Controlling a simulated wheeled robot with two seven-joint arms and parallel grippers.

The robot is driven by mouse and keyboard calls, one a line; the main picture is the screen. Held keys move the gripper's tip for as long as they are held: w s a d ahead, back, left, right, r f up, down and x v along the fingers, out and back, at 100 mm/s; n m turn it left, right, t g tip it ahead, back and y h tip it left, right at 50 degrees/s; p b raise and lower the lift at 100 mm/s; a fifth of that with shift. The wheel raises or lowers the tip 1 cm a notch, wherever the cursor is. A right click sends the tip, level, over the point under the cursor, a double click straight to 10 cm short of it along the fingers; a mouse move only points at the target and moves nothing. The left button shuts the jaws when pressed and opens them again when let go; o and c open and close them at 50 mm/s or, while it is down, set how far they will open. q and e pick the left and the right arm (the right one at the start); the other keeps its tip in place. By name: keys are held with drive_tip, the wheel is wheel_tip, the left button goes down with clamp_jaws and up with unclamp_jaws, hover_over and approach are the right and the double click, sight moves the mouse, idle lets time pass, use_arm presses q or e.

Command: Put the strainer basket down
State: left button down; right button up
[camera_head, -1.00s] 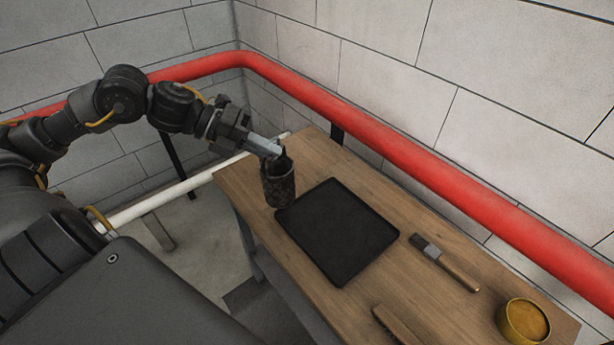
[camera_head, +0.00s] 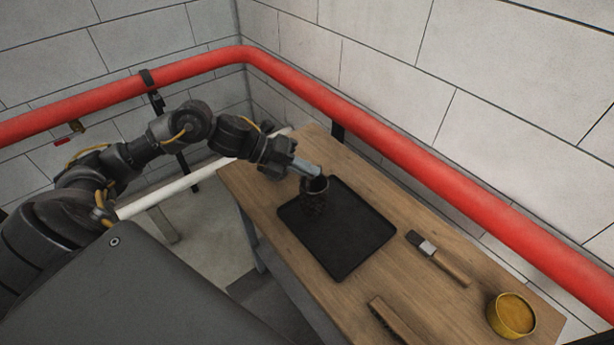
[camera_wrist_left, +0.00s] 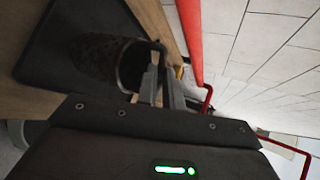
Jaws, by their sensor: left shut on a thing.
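The strainer basket (camera_head: 315,199) is a dark, mottled cylinder with an open top. In the head view it is over the upper left part of the black tray (camera_head: 345,248). My left gripper (camera_head: 318,178) is shut on it at its upper rim. In the left wrist view the basket (camera_wrist_left: 100,60) shows its perforated side and open mouth, with the gripper fingers (camera_wrist_left: 158,75) at the rim. The tray (camera_wrist_left: 45,65) is behind it there. I cannot tell whether the basket's bottom touches the tray. My right gripper is not in view.
The tray lies on a wooden bench (camera_head: 265,195). To its right are a brush with a wooden handle (camera_head: 438,257), a yellow tin (camera_head: 511,315) and a wooden-backed brush (camera_head: 393,322). A red pipe (camera_head: 400,165) runs along the wall behind the bench.

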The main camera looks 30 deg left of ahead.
sight(316, 182)
use_arm(q)
wheel_tip(316, 182, down, 2)
drive_tip(key=shift+w+d+f+p, duration=0.1)
drive_tip(key=shift+p, duration=0.45)
drive_tip(key=shift+f, duration=0.55)
drive_tip(key=c, duration=1.5)
unclamp_jaws()
drive_tip(key=shift+c, duration=0.2)
